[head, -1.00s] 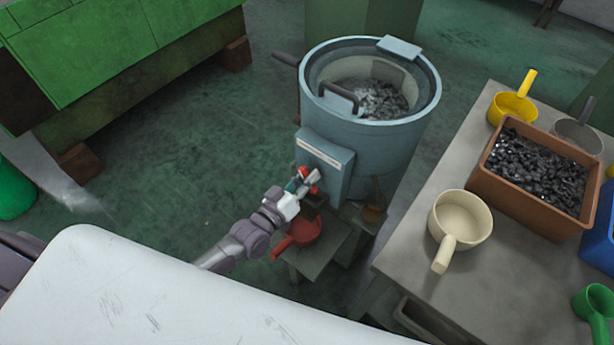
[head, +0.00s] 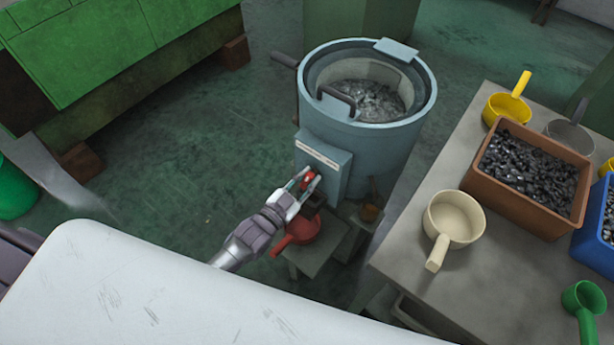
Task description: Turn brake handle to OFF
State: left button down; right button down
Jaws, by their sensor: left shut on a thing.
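A blue-grey drum machine (head: 372,150) stands on the floor in the middle, with a control box (head: 322,160) on its front that bears a white label too small to read. A small red handle (head: 308,179) is at the lower left of the box. My left gripper (head: 307,183) reaches in from below left and is shut on this red handle, its fingers on either side and covering part of it. The handle's exact angle and any OFF mark cannot be made out. My right gripper is not in view.
A red scoop (head: 300,232) sits on a low stand under the box. The table (head: 405,262) at right holds a brown bin (head: 520,204) of metal parts, a cream scoop (head: 455,216) and others. A dark lever (head: 285,60) juts from the drum's left.

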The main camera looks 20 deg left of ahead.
pick_arm(q)
jog(key=shift+d+f+m, duration=0.1)
jog(key=shift+m, duration=1.8)
jog(key=shift+s, duration=0.1)
jog(key=c, duration=1)
grip_release()
jog(key=v, duration=1.2)
